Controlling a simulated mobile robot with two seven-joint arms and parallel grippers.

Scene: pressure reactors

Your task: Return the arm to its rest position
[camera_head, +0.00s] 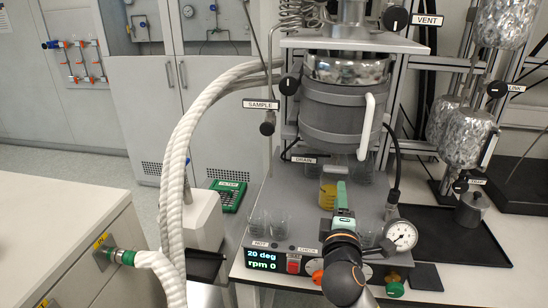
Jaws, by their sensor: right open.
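My right arm comes up from the bottom edge, right of centre. My right gripper (342,190) is above the front of the reactor's base plate, with its green and white fingers pointing away toward the reactor. It is open, and nothing shows held in it. A beaker with yellow liquid (327,194) stands just behind and left of the fingers, under the reactor vessel (330,112). The gripper overlaps part of the beaker in the picture; I cannot tell whether they touch. My left gripper is not in view.
Empty glass beakers (268,226) stand left of the gripper on the base plate. A pressure gauge (402,235) is close on its right. The display (262,259) reads 20 deg, rpm 0. Thick white hoses (180,180) run down the left. The left bench top (50,215) is clear.

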